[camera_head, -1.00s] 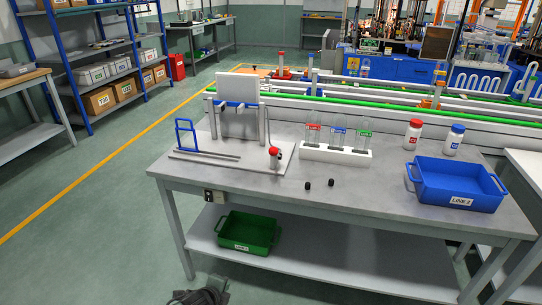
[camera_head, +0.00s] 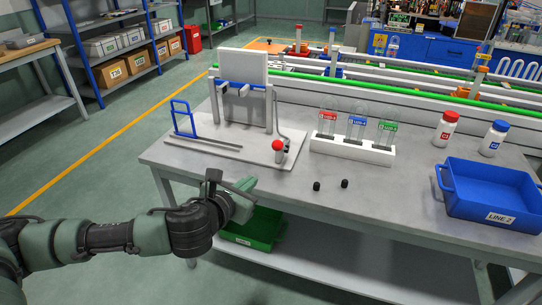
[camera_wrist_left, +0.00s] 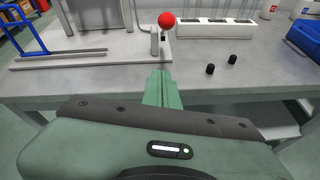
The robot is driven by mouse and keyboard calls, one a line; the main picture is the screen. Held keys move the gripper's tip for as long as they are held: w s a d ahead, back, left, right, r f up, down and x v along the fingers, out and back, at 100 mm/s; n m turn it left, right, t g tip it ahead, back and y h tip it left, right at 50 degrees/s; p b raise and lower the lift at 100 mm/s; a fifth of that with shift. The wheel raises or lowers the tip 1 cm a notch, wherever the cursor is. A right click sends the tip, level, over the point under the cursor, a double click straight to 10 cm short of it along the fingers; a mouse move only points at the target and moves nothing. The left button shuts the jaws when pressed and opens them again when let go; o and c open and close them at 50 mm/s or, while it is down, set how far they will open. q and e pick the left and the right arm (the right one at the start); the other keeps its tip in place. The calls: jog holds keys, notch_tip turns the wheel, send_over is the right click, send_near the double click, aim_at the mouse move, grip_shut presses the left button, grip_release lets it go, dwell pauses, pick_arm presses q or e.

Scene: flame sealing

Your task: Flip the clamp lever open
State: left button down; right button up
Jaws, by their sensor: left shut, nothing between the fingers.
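The sealing fixture's pale base plate (camera_head: 215,146) lies on the left part of the bench, with an upright grey panel (camera_head: 243,66) and blue clamp pieces (camera_head: 238,87). A red ball knob (camera_head: 278,145) stands on a short grey post at its front right corner; it also shows in the left wrist view (camera_wrist_left: 166,19). A blue upright frame (camera_head: 183,118) stands at the base's left. I cannot tell which part is the clamp lever. My left gripper (camera_head: 248,184) is shut and empty at the bench's front edge, apart from the knob. My right gripper is not in view.
A white rack (camera_head: 352,150) holds three tubes with red, blue and green labels. Two small black caps (camera_head: 317,186) lie in front. Two white bottles (camera_head: 445,130) and a blue bin (camera_head: 490,192) stand at right. A green bin (camera_head: 250,232) sits on the lower shelf.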

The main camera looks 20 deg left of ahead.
aim_at(282, 146)
pick_arm(q)
jog(key=w+d, duration=0.1)
jog(key=w, duration=1)
jog(key=shift+w+d+f+p, duration=0.25)
jog(key=shift+w+d+p, duration=0.1)
jog(key=shift+p, duration=0.1)
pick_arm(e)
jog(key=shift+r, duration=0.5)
pick_arm(q)
jog(key=shift+s, duration=0.1)
